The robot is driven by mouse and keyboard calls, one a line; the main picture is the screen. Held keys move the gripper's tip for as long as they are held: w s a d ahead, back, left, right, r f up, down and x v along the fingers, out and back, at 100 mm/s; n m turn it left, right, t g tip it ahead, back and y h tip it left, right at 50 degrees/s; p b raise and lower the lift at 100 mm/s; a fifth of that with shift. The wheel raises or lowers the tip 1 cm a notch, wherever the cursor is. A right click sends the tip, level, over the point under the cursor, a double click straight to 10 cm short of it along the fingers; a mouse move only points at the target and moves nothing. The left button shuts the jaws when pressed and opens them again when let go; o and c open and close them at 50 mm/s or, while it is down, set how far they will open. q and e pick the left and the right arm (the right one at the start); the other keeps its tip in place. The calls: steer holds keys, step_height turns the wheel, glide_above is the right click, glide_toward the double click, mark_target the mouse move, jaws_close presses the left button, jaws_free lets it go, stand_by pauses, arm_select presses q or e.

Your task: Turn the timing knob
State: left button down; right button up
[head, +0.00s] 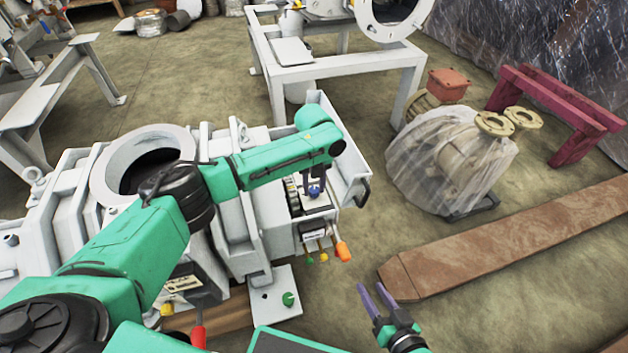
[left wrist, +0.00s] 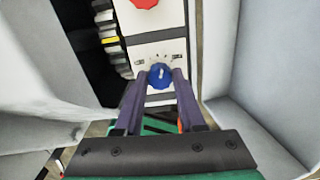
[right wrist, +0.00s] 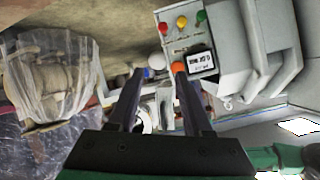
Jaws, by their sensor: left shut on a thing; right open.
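The timing knob looks to be the blue round knob (left wrist: 160,76) on the light panel (left wrist: 158,48) of the machine. My left gripper (left wrist: 162,72) is shut on it, one finger on each side. In the head view the blue knob (head: 314,190) shows small beside the gear, below my left wrist. A white pointer mark on the knob's face stands roughly upright in the left wrist view. My right gripper (head: 375,292) is open and empty, in the air right of the machine. In the right wrist view its fingers (right wrist: 155,75) hold nothing.
A red knob (left wrist: 145,2) sits farther up the panel. White walls flank the left gripper closely.

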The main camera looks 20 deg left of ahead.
arm_select(q)
steer(key=shift+r+m, duration=0.1)
steer(key=shift+m, duration=0.2)
steer(key=shift+m+p, duration=0.75)
steer(key=shift+m, duration=0.05)
arm_select(e)
steer(key=shift+w+d+r+n+g+h, duration=0.15)
steer(key=shift+d+r+g+h, duration=0.15)
steer(key=shift+d+g, duration=0.25)
steer(key=shift+w+d+r+n+g+h, duration=0.1)
steer(key=shift+d+r+n+g+h, duration=0.1)
steer(key=shift+d+r+g, duration=0.3)
steer(key=shift+f, duration=0.1)
arm_select(q)
steer(key=c, duration=0.5)
jaws_free()
